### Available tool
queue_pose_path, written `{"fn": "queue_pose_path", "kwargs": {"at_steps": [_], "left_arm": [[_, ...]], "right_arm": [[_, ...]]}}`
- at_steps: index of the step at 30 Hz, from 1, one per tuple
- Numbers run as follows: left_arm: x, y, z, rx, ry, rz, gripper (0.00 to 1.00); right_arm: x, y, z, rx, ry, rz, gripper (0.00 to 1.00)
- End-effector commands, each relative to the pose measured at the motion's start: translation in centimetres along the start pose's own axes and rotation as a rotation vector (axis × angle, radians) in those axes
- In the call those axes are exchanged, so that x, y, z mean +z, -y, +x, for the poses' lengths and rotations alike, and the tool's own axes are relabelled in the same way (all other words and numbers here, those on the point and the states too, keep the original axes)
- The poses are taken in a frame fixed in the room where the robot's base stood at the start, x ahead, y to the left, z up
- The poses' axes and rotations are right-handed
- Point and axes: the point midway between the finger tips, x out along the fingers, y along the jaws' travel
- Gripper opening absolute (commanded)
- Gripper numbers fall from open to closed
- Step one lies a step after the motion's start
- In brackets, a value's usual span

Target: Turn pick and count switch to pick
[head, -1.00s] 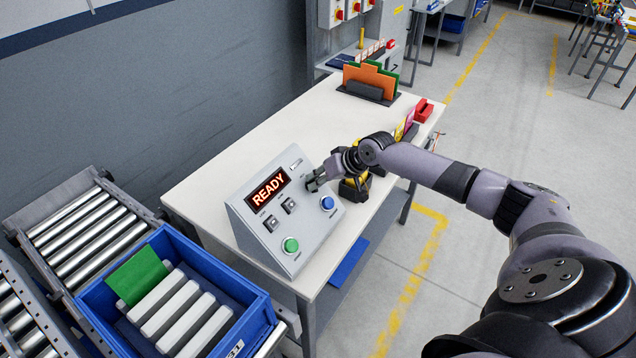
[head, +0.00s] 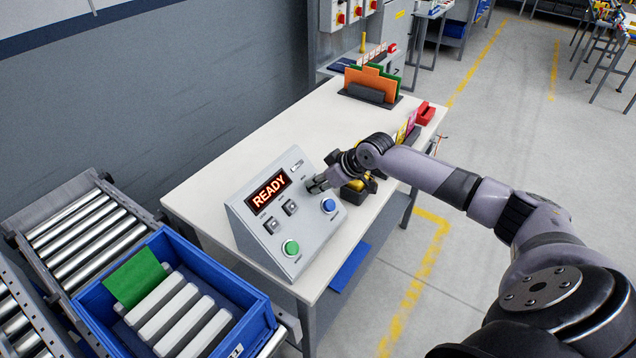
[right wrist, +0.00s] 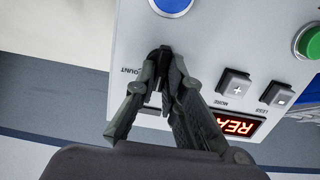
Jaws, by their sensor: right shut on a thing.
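The grey sloped control box (head: 262,238) stands on the white bench, its display (head: 269,189) reading READY. My right gripper (head: 314,186) is at the panel's upper right part, above the blue button (head: 329,206). In the right wrist view its fingertips (right wrist: 161,54) are closed together on a small dark switch knob at the panel face. The fingers hide most of the knob, so its pointing direction cannot be told. The word COUNT (right wrist: 131,71) shows upside down beside the fingers; the PICK label is not visible. My left gripper is out of view.
Square MORE (right wrist: 234,86) and LESS (right wrist: 278,94) buttons and a green button (head: 291,248) are on the same panel. A blue tote (head: 261,318) stands at lower left near a roller conveyor (head: 82,230). Orange and green folders (head: 370,79) stand at the bench's back.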

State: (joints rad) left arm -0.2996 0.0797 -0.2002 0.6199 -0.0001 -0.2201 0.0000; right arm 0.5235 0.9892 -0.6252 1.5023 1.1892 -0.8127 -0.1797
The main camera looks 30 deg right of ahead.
Motion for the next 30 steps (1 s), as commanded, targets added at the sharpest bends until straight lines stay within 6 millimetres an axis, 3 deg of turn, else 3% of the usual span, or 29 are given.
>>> {"fn": "queue_pose_path", "kwargs": {"at_steps": [12,13,21,30], "left_arm": [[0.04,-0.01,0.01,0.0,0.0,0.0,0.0],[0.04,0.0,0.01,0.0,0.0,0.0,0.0],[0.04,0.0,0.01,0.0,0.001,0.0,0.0],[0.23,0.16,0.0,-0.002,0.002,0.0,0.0]], "right_arm": [[0.1,0.0,0.02,0.001,0.002,-0.01,0.0],[0.1,0.0,0.02,0.001,0.002,-0.01,0.11],[0.05,0.0,0.01,0.001,0.001,-0.008,0.29],[0.02,-0.02,-0.08,0.001,0.0,-0.008,0.3]]}}
